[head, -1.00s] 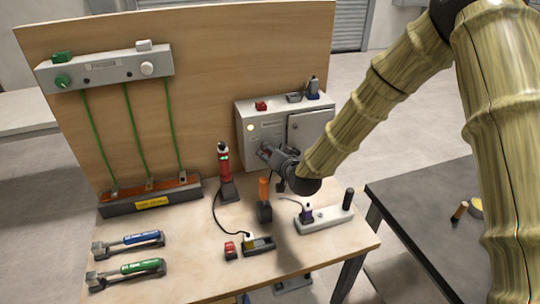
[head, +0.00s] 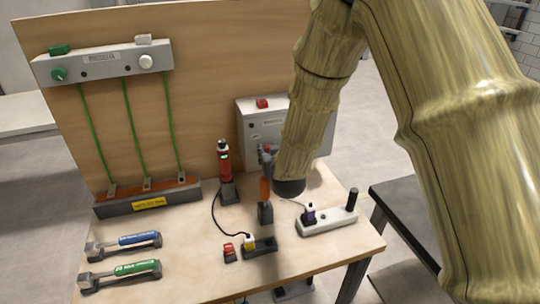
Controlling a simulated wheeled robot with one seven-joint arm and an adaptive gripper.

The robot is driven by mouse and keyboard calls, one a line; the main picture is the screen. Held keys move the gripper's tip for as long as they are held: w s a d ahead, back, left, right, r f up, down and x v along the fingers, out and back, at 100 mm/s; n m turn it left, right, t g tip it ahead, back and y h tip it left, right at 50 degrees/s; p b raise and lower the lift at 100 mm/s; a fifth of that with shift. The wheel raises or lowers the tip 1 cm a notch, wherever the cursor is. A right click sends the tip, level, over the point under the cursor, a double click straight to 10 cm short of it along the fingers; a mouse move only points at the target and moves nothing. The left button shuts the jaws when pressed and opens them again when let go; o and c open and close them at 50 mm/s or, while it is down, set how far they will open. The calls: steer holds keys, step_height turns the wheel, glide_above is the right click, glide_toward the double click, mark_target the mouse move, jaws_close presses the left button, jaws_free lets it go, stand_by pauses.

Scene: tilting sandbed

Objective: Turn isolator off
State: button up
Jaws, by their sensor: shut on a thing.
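My gripper (head: 267,170) points down in front of the box. It is shut around the upper part of an orange-handled tool (head: 265,189). The tool is upright, its lower end at a dark holder (head: 265,213); I cannot tell whether it is still seated.
A red tester (head: 224,160) stands left of the gripper. A white strip (head: 335,223) with a dark post lies to the right, close to my arm. Blue-handled (head: 137,239) and green-handled (head: 136,268) tools lie front left. The bench centre left is clear.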

stand_by(0.3)
steer(key=shift+f, duration=0.1)
steer(key=o, duration=1)
steer(key=shift+o, duration=0.2)
steer(key=v, duration=1.2)
